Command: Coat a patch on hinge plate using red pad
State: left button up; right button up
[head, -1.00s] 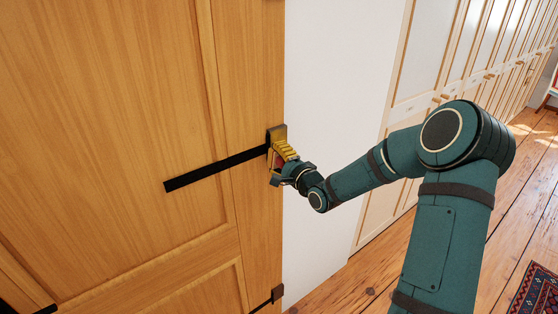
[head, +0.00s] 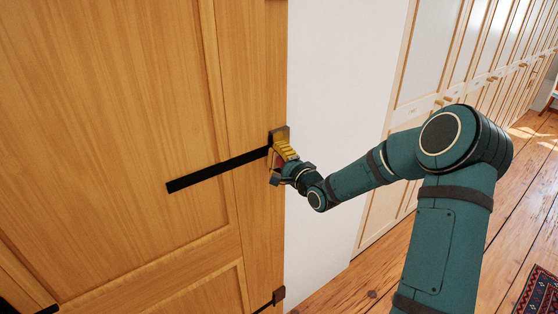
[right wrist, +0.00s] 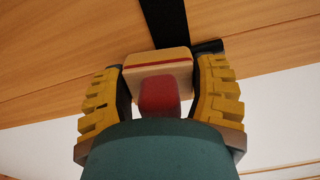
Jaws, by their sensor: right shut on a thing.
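The hinge plate (head: 280,133) is a small dark plate at the right edge of the wooden door, at the end of a long black strap (head: 215,174). My right gripper (head: 283,158), with yellow ribbed fingers, is at the plate and covers its lower part. In the right wrist view its two fingers (right wrist: 162,90) are shut on the red pad (right wrist: 158,94), which has a red grip and a pale block with a red stripe. The block is up against or very near the dark hinge metal (right wrist: 208,47); contact is hidden. My left gripper is not in view.
A second hinge (head: 277,294) is lower on the door (head: 110,110). A white wall (head: 335,120) is right of the door, then pale panelled cupboards (head: 440,60). The plank floor has a patterned rug (head: 540,290) at lower right.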

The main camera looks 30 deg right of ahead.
aim_at(281, 139)
jog(key=shift+w, duration=0.4)
jog(key=shift+d+p, duration=0.4)
jog(key=shift+d, duration=1.35)
jog(key=shift+w+d+r+p, duration=0.1)
jog(key=shift+d+p, duration=0.1)
jog(key=shift+d, duration=0.35)
jog(key=shift+w+d+f+p, duration=0.1)
jog(key=shift+d+p, duration=0.15)
jog(key=shift+d, duration=0.35)
jog(key=shift+w+d+r+p, duration=0.1)
jog(key=shift+d+p, duration=0.1)
jog(key=shift+d, duration=0.35)
jog(key=shift+s+a+r+b, duration=0.1)
jog(key=shift+a+r, duration=0.15)
jog(key=shift+a, duration=0.9)
jog(key=shift+s+a+r+b, duration=0.15)
jog(key=shift+a+r, duration=0.15)
jog(key=shift+a, duration=0.85)
jog(key=shift+s+a+r+b, duration=0.1)
jog(key=shift+a+r, duration=0.15)
jog(key=shift+a, duration=0.9)
jog(key=shift+w+r+p, duration=0.1)
jog(key=shift+r+p, duration=0.6)
jog(key=shift+r, duration=0.25)
jog(key=shift+w+d+p, duration=0.15)
jog(key=shift+d+p, duration=0.3)
jog(key=shift+d, duration=1.25)
